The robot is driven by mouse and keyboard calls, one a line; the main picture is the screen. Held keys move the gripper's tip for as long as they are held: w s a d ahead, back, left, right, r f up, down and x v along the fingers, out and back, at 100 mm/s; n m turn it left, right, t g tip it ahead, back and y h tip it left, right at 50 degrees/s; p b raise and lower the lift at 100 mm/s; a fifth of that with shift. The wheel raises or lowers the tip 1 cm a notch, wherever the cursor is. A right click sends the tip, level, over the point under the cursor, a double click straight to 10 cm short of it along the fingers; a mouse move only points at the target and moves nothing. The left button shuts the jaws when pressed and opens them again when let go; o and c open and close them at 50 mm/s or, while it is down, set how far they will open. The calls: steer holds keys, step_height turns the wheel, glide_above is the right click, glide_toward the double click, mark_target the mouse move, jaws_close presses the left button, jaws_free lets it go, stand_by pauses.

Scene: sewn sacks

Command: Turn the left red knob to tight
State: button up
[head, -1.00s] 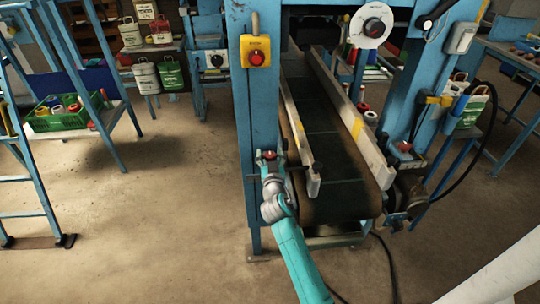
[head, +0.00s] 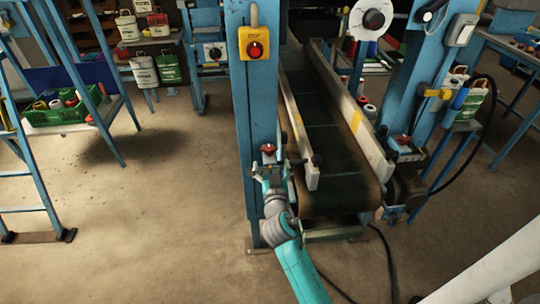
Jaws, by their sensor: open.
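The left red knob (head: 268,148) sits on a small bracket on the left blue post, beside the conveyor's left rail. A second red knob (head: 403,140) is on the right side of the conveyor. My gripper (head: 267,168) is just below and in front of the left knob, at the end of my teal arm. It is open, and the knob's red top shows clear above it. The fingers are small and dark here, and I cannot tell whether they touch the knob's base.
The conveyor belt (head: 327,150) runs between two rails right of my gripper. A yellow box with a red button (head: 254,43) is higher on the left post. A green crate (head: 56,115) stands on a table at left. The floor at left is clear.

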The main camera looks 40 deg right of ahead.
steer(key=shift+v, duration=1.85)
steer(key=s+a+f+n+y, duration=0.25)
steer(key=s+a+f, duration=0.25)
steer(key=s+a, duration=0.3)
steer(key=s+a+f+n+y, duration=0.2)
steer(key=s+a+f+y, duration=0.25)
steer(key=s, duration=0.55)
steer(key=s+a+r+y, duration=0.1)
steer(key=s+a+r, duration=0.1)
steer(key=s, duration=0.5)
steer(key=s+a+r+n+y, duration=0.1)
steer(key=s+a+r, duration=0.2)
steer(key=s, duration=0.4)
steer(key=s+a+r+n+y, duration=0.1)
steer(key=s+a+r, duration=0.1)
steer(key=s, duration=0.6)
steer(key=shift+a+r, duration=0.25)
steer(key=shift+r, duration=0.3)
steer(key=shift+s+n, duration=0.1)
steer(key=shift+n, duration=0.15)
